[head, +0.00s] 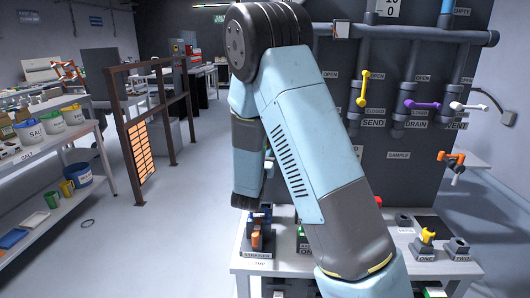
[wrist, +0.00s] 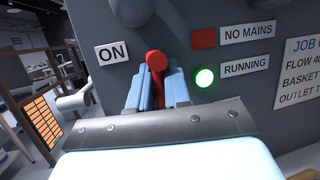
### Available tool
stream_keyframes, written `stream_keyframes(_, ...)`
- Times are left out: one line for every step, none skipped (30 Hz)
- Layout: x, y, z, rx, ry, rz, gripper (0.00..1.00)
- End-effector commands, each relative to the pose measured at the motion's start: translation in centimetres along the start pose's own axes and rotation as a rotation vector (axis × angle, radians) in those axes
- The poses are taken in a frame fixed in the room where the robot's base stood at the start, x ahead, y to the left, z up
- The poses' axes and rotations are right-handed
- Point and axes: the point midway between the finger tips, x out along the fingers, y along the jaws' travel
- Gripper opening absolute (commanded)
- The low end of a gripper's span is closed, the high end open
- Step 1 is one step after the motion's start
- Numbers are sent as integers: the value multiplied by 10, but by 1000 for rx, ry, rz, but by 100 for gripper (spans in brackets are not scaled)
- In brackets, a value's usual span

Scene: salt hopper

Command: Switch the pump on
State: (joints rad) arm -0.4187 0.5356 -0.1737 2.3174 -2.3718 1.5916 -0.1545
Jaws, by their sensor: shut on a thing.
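In the wrist view a red switch handle (wrist: 156,61) stands out from the dark panel, just right of an ON label (wrist: 111,53). My gripper (wrist: 157,86) is shut on this handle, with one blue finger on each side of it. The handle's round end shows above the fingers; its lower part is partly hidden by them. A green lamp (wrist: 205,77) beside the RUNNING label is lit. In the head view my arm hides the gripper and the handle.
A dull red square (wrist: 204,38) sits beside the NO MAINS label. In the head view the panel carries a yellow lever (head: 364,88), a purple lever (head: 422,105) and a white lever (head: 468,106). A white bench (head: 420,269) with fittings stands below. Open floor lies left.

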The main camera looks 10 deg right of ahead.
Motion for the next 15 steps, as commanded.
stream_keyframes(0,3,2,1,-6,6,0)
stream_keyframes(0,3,2,0,-7,6,0)
stream_keyframes(0,3,2,-2,-7,7,0)
stream_keyframes(0,3,2,-2,-7,7,0)
stream_keyframes(0,4,2,-2,-8,7,0)
stream_keyframes(0,4,3,-2,-8,8,0)
stream_keyframes(0,4,3,-2,-8,8,0)
stream_keyframes(0,4,3,-2,-8,8,0)
stream_keyframes(0,4,3,-2,-8,8,0)
stream_keyframes(0,4,3,-1,-8,8,0)
stream_keyframes(0,4,3,-1,-8,8,0)
stream_keyframes(0,4,3,-1,-8,9,0)
stream_keyframes(0,4,3,-1,-8,9,19)
stream_keyframes(0,4,3,-1,-8,9,22)
stream_keyframes(0,4,3,-1,-7,9,26)
